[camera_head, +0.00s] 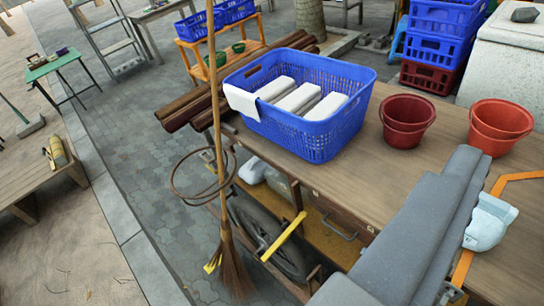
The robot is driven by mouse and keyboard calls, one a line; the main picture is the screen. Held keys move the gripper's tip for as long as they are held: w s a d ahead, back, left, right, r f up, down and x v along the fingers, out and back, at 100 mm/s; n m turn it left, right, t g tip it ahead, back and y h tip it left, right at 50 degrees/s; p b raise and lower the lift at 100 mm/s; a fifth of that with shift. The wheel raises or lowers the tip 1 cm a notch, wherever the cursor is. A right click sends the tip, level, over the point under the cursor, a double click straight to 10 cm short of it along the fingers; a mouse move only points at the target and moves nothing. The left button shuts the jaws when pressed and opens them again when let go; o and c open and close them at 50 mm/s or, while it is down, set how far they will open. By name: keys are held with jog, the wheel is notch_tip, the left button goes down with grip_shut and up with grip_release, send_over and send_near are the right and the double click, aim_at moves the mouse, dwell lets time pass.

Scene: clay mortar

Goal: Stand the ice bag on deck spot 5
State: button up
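A pale blue, lumpy bag-like thing (490,222) lies on the wooden deck at the right; it looks like the ice bag. It lies low and slumped, beside a long grey form that hides part of the deck. An orange line (516,176) marks the deck around it, and the bag covers part of this line. No spot number is readable, so I cannot tell which spot is 5. I cannot make out my gripper or its fingertips in this view.
A blue basket (320,135) with several white blocks stands on the deck, left of two red buckets (405,137) (500,119). A broom (229,260) stands upright by the deck's left side, near a wheel (262,225). Bare deck (365,180) shows between basket and grey form.

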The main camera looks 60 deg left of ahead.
jog(key=v, duration=0.6)
jog(key=shift+d+r+h, duration=0.3)
jog(key=shift+d+r, duration=0.05)
jog(key=shift+r, duration=0.1)
jog(key=shift+s, duration=0.1)
